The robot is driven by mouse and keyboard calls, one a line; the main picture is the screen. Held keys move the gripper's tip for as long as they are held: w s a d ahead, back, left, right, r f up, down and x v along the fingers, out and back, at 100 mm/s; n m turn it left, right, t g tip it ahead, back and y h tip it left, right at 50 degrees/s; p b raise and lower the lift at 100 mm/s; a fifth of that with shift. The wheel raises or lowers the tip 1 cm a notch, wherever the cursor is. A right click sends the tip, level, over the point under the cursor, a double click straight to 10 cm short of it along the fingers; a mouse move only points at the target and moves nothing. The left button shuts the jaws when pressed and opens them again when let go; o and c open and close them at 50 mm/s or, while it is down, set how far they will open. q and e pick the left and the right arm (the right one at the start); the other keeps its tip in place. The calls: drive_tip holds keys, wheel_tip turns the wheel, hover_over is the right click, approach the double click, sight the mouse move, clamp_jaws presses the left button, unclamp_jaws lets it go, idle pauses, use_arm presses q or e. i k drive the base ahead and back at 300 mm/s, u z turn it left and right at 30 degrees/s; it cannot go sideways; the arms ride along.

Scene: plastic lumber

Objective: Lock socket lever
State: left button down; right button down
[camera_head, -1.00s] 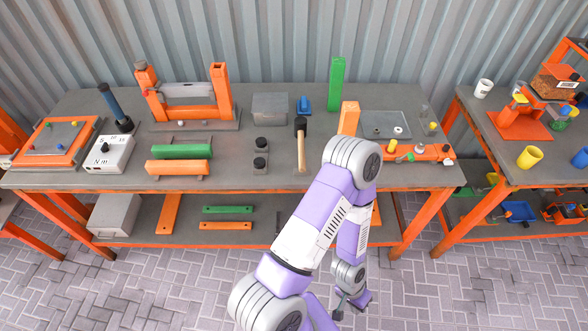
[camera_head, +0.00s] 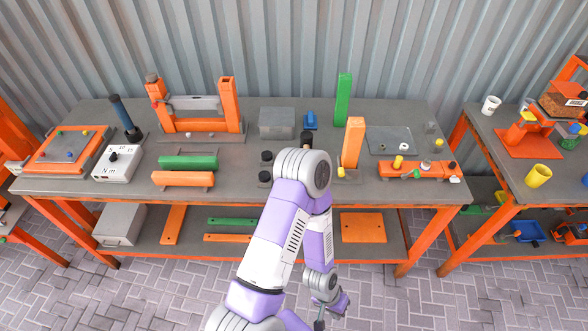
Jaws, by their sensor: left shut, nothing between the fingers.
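I cannot surely tell which part is the socket lever. A long orange fixture (camera_head: 440,169) with small green, red and yellow parts lies at the right front of the main table; its details are too small to read. A white box (camera_head: 118,164) with a black knob and the letters "N m" stands at the left. My left arm rises from the bottom middle, bends over the table front and folds back down. My left gripper (camera_head: 319,323) is shut and empty, low in front of the table, apart from everything on it. My right gripper is not in view.
An upright orange block (camera_head: 352,142) and a green post (camera_head: 343,100) stand left of the fixture. A grey plate (camera_head: 378,143) lies behind it. An orange frame (camera_head: 228,105) stands at the back left. A second table (camera_head: 490,135) is at the right, beyond a gap.

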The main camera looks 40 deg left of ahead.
sight(342, 172)
drive_tip(key=u, duration=0.85)
drive_tip(key=i, duration=0.5)
